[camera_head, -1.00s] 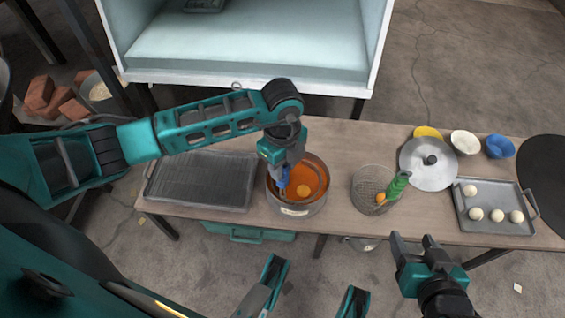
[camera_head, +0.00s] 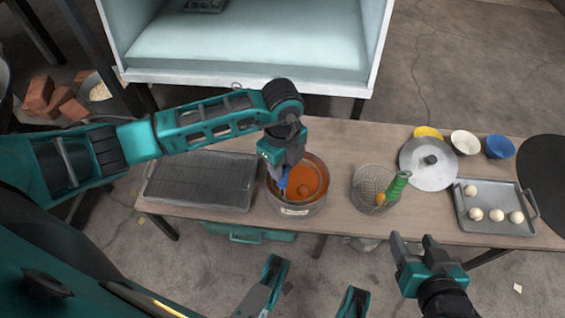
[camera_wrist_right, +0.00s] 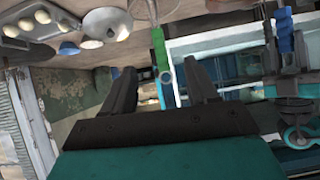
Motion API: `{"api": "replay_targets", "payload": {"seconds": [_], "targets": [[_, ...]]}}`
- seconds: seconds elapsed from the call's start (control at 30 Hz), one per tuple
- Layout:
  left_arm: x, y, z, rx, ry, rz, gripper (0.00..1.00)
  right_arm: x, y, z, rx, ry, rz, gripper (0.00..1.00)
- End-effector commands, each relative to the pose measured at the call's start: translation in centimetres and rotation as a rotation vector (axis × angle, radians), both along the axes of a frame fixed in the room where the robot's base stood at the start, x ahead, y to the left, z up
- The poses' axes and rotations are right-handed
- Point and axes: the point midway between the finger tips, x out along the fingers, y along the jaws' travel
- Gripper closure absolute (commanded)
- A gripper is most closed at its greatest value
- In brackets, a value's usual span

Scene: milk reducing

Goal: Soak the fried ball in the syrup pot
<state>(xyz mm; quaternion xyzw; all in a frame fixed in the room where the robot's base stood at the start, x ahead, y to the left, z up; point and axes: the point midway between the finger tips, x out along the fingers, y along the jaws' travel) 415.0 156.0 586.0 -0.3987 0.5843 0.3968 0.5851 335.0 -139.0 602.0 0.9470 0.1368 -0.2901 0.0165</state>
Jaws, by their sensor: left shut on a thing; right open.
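The syrup pot (camera_head: 296,210) stands near the middle of the table, holding orange-brown syrup (camera_head: 310,168). My left gripper (camera_head: 284,170) is above the pot's left part, shut on a blue-handled tool (camera_head: 282,182) that reaches into the pot. A dark round shape (camera_head: 308,187) shows in the syrup; I cannot tell whether it is a ball or the tool's head. An orange fried ball (camera_head: 380,198) lies in the wire strainer (camera_head: 368,180) with a green handle (camera_head: 397,186). My right gripper (camera_head: 412,240) is open and empty in front of the table; its spread fingers also show in the right wrist view (camera_wrist_right: 159,68).
A wire rack tray (camera_head: 200,180) lies left of the pot. At right are a metal lid (camera_head: 428,172), yellow (camera_head: 428,132), white (camera_head: 465,142) and blue (camera_head: 499,147) bowls, and a tray (camera_head: 500,195) of pale balls. The table strip between pot and strainer is clear.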

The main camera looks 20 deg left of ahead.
Motion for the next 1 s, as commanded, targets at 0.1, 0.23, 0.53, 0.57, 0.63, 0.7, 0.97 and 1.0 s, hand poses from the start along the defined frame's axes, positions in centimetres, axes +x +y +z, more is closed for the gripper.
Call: {"api": "replay_targets", "payload": {"seconds": [0.1,0.23,0.53,0.57,0.63,0.7,0.97,1.0], "targets": [[0.1,0.0,0.1,-0.001,-0.003,0.000,1.00,0.0,0.0,0.0,0.000,0.000,0.000,0.42],[0.1,0.0,0.7,-0.001,-0.003,0.000,1.00,0.0,0.0,0.6,0.000,-0.002,-0.001,0.42],[0.1,0.0,3.8,-0.001,-0.003,0.000,1.00,-0.1,-0.7,2.3,-0.011,-0.011,-0.012,0.42],[0.1,0.0,4.1,-0.001,-0.003,0.000,1.00,-0.2,-0.7,2.4,-0.014,-0.009,-0.013,0.42],[0.1,0.0,4.8,-0.001,-0.003,0.000,1.00,-0.4,-0.9,2.7,-0.019,-0.003,-0.012,0.42],[0.1,0.0,5.4,-0.001,-0.003,0.000,1.00,-0.4,-1.0,3.3,-0.021,-0.002,-0.010,0.42],[0.1,0.0,8.0,-0.001,-0.003,0.000,1.00,-0.4,-1.1,5.7,-0.023,-0.005,-0.010,0.42],[0.1,0.0,8.4,-0.001,-0.003,0.000,1.00,-0.4,-1.1,6.0,-0.023,-0.005,-0.010,0.42]]}}
